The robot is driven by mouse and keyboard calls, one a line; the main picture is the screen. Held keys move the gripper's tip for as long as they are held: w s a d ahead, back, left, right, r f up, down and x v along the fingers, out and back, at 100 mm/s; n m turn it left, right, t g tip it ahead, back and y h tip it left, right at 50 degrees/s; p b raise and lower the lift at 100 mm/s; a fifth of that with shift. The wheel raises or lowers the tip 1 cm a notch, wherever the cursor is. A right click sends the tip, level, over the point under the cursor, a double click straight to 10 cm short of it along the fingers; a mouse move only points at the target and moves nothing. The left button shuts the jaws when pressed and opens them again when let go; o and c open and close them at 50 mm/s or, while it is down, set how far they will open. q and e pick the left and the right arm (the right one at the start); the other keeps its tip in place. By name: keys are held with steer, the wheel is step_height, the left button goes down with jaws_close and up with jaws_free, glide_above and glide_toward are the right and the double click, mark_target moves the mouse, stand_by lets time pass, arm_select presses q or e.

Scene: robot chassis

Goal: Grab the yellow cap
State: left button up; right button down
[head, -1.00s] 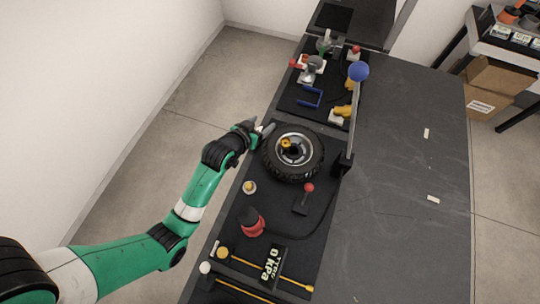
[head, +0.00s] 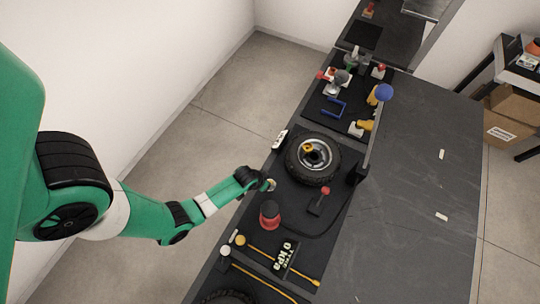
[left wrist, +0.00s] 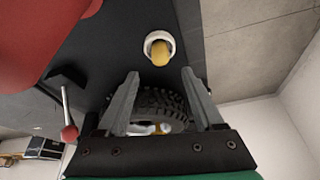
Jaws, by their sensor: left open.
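A yellow cap-like piece (left wrist: 160,52) sits in a round white holder on the dark panel in the left wrist view. It lies just beyond and between the tips of my left gripper (left wrist: 160,74), which is open and empty. In the head view my left gripper (head: 266,184) is over this piece and mostly hides it. Another yellow piece (head: 307,148) sits on the hub of the wheel (head: 313,160). I cannot tell from the pictures which of the two is the cap. My right gripper is not in view.
A red cone-shaped object (head: 269,214) and a red-knobbed lever (head: 319,201) stand close to my left gripper. Blue, red and yellow fixtures fill the far panel. The right tabletop (head: 420,180) is mostly clear.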

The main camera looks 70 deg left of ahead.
arm_select(q)
steer(key=x, duration=0.1)
steer(key=b+x, duration=0.1)
steer(key=x, duration=0.1)
steer(key=b+x, duration=0.1)
steer(key=shift+s+f, duration=0.15)
steer(key=shift+f, duration=0.55)
jaws_close()
